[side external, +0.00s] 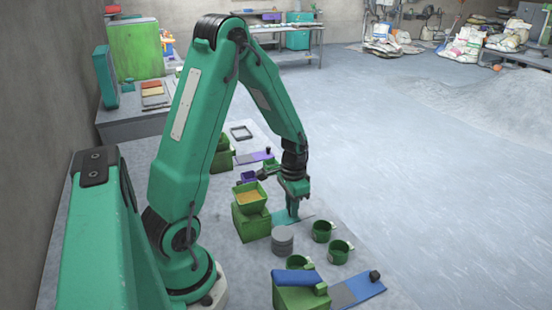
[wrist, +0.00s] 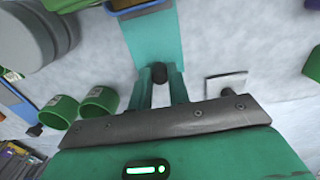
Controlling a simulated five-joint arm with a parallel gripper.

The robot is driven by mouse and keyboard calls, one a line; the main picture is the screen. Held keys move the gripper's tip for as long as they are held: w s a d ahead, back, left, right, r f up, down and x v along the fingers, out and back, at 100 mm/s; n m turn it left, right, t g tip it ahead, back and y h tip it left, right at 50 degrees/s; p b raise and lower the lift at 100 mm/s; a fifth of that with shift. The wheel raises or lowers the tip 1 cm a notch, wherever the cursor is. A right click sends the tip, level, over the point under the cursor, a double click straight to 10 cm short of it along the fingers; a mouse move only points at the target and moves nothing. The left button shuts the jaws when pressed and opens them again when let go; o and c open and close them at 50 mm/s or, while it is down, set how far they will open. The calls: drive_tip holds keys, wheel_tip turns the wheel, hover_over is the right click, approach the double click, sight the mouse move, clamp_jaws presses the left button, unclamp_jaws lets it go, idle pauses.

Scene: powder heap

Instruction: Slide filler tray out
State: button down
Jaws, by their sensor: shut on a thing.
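The filler tray is a flat teal strip (wrist: 150,38) with a dark round knob (wrist: 159,73) at its near end. In the side view the strip (side external: 280,217) lies low beside a green block (side external: 253,223) topped by a green hopper (side external: 250,203) of yellowish powder. My gripper (wrist: 160,80) is shut on the knob, with one teal finger on each side of it. In the side view my gripper (side external: 293,213) points down at the strip. The strip's far end runs up to a blue-edged part in the wrist view. How far it reaches into the block is hidden.
Two green cups (side external: 322,231) (side external: 338,252) and a stack of grey discs (side external: 282,240) stand close by. A blue slide with a black knob (side external: 365,287) is in front, a purple one (side external: 258,157) behind.

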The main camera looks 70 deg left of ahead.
drive_tip(key=shift+w+r, duration=0.1)
drive_tip(key=shift+w, duration=3.7)
drive_tip(key=c, duration=1.4)
unclamp_jaws()
drive_tip(key=shift+s+r, duration=0.1)
wheel_tip(320, 180, up, 7)
drive_tip(key=shift+r, duration=0.15)
